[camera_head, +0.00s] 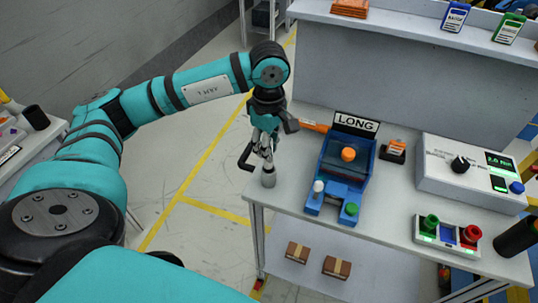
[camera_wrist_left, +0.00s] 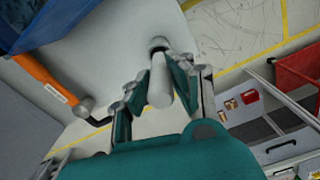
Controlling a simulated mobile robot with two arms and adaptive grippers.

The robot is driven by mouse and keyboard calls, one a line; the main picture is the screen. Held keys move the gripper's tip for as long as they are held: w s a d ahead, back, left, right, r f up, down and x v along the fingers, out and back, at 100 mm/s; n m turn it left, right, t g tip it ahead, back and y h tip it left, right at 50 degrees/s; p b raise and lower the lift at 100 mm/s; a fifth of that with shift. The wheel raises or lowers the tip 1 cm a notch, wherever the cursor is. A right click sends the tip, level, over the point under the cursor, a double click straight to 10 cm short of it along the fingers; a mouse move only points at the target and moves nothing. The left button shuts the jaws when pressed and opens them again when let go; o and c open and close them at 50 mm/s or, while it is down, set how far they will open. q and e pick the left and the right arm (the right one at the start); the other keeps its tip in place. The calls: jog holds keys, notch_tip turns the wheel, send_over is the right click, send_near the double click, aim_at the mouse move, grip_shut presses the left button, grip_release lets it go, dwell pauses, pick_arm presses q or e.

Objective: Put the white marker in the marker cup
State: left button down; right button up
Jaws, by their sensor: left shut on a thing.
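My left gripper (camera_head: 266,150) is shut on a white cylinder that looks like the white marker (camera_wrist_left: 160,85). The marker is between the two fingers in the left wrist view, with a dark ring or shadow at its far end. In the head view a grey-white cylindrical piece (camera_head: 268,178) shows below the fingers, by the table's left front edge; I cannot tell if it touches the table. A dark cup-like cylinder (camera_head: 517,237) stands at the table's right edge, and another dark one (camera_head: 35,117) is on the left side table. I cannot tell which is the marker cup. My right gripper is not in view.
A blue module (camera_head: 330,200) with a LONG sign stands right of the gripper. A white instrument box (camera_head: 470,180) and a button panel (camera_head: 446,236) fill the right side.

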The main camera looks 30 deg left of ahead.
pick_arm(q)
notch_tip(320, 180, down, 3)
jog(key=shift+f+p, duration=0.15)
jog(key=shift+p, duration=0.2)
jog(key=shift+f, duration=0.3)
jog(key=c, duration=1.2)
grip_release()
jog(key=shift+o, duration=0.2)
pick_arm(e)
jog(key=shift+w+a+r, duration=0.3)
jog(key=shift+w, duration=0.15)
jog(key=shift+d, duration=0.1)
